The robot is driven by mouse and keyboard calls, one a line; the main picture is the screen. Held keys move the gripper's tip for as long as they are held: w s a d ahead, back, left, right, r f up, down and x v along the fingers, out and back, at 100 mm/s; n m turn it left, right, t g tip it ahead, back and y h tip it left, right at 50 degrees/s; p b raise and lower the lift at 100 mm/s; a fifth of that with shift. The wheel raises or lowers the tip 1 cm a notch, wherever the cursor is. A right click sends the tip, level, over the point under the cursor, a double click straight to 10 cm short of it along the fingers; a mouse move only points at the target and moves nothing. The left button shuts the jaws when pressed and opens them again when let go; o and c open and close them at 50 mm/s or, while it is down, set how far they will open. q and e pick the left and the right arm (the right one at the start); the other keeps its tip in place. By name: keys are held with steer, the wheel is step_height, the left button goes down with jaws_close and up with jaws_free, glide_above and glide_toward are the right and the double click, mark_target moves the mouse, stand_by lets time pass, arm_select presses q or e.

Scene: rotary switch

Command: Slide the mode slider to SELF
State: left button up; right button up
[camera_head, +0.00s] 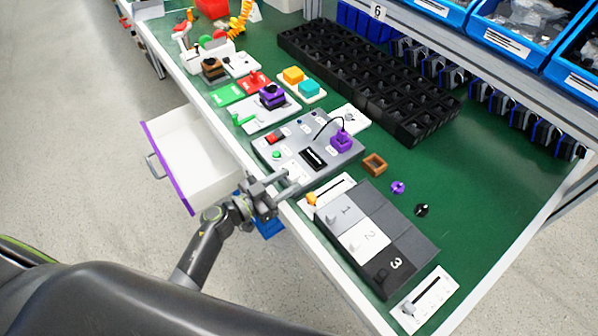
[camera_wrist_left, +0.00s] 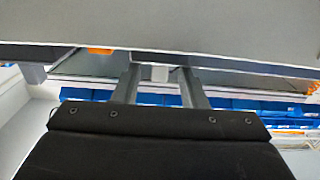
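A grey control panel (camera_head: 300,150) lies on the green table, with a red rocker, a green button, a black display and a purple plug block on it. My left gripper (camera_head: 285,181) is at the panel's near edge, in front of a pale part that it partly hides. The lettering is too small to read, so I cannot tell where SELF is or surely which control is the mode slider. My right gripper is out of view.
A white slider plate with an orange knob (camera_head: 311,198) and a numbered grey box (camera_head: 375,240) lie just right of the gripper. Another slider plate (camera_head: 431,297) is at the near corner. An open white drawer (camera_head: 190,160) juts out left of the arm.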

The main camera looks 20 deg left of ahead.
mark_target(297, 176)
arm_select(q)
steer(key=shift+x, duration=2.3)
jaws_close()
